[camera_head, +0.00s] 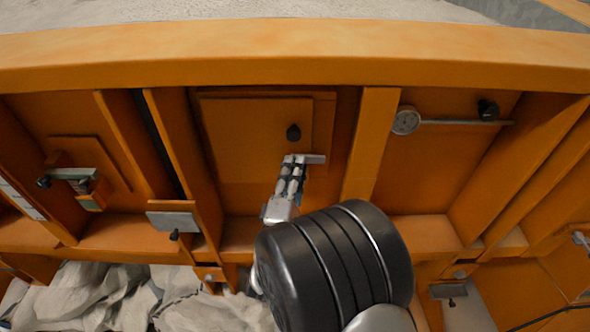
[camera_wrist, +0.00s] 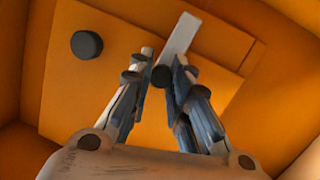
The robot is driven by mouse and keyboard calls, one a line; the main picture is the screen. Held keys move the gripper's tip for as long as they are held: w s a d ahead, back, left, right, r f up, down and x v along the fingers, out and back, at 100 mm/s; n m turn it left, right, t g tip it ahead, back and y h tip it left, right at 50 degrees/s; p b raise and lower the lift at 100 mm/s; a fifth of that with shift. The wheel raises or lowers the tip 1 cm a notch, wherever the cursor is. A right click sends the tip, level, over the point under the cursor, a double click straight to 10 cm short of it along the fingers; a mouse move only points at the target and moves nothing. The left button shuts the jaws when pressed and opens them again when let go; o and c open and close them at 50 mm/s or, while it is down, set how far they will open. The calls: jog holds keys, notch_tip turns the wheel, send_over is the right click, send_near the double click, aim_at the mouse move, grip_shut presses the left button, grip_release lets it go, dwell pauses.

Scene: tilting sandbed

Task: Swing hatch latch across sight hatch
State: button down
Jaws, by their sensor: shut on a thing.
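The sight hatch (camera_head: 245,150) is an orange panel with a round dark knob (camera_head: 293,133), set in a recess of the orange frame. The hatch also shows in the wrist view (camera_wrist: 75,95), with the knob (camera_wrist: 87,44) left of my fingers. The hatch latch (camera_head: 315,159) is a short pale grey bar below and right of the knob, near the hatch's right edge. It lies nearly level in the head view. My gripper (camera_head: 294,161) is shut on the latch's left part. In the wrist view the latch (camera_wrist: 181,36) slants up-right from between my fingertips (camera_wrist: 163,62), which partly hide it.
Orange ribs (camera_head: 370,145) wall the recess on both sides. A dial gauge (camera_head: 406,120) with a rod sits to the right. A grey plate (camera_head: 173,221) juts out at lower left. A thick orange beam (camera_head: 290,55) runs overhead. Crumpled pale sheeting (camera_head: 95,295) lies below.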

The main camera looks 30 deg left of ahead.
jog(key=shift+w+f+n, duration=0.1)
jog(key=shift+f+n, duration=0.2)
jog(key=shift+n, duration=0.3)
jog(key=c, duration=1.5)
grip_release()
jog(key=v, duration=1.2)
jog(key=shift+w+d+f, duration=0.1)
jog(key=shift+d, duration=0.05)
